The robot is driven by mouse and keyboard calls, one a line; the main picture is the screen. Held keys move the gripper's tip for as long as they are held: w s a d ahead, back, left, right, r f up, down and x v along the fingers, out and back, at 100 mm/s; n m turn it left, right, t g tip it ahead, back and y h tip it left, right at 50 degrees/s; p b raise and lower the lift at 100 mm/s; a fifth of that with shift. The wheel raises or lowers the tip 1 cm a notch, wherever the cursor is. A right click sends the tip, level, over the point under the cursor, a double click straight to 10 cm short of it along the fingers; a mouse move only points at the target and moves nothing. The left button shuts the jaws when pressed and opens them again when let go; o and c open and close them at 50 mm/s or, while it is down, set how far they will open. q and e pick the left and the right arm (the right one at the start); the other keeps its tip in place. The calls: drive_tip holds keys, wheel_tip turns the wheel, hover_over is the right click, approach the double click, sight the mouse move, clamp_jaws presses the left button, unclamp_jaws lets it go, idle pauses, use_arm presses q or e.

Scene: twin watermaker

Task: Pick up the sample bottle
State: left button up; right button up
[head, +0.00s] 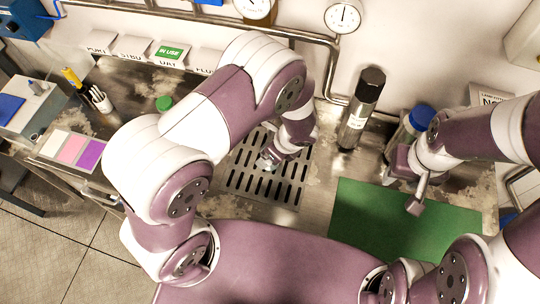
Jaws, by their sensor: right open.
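A clear bottle with a blue cap (421,117) stands at the right, behind the green mat; my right arm hides part of it. My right gripper (405,188) is open, just in front of this bottle and above the mat's back edge. I cannot tell whether its fingers touch the bottle. A steel cylinder with a black top and a white label (355,124) stands upright left of it. A green cap (164,103) shows at the far left, its body mostly hidden. My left gripper (268,162) is over the slotted drain grate, its fingers too small to judge.
The green mat (370,222) is largely bare. The drain grate (247,185) lies left of it. Pipes and gauges (342,18) line the back wall. Label cards (169,53), a pen cup (101,101) and a colour-patch card (72,150) are at the left.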

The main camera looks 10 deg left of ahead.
use_arm(q)
drive_tip(key=shift+w+f, duration=0.15)
drive_tip(key=shift+w, duration=0.05)
drive_tip(key=shift+a, duration=0.1)
drive_tip(key=c, duration=0.5)
clamp_jaws()
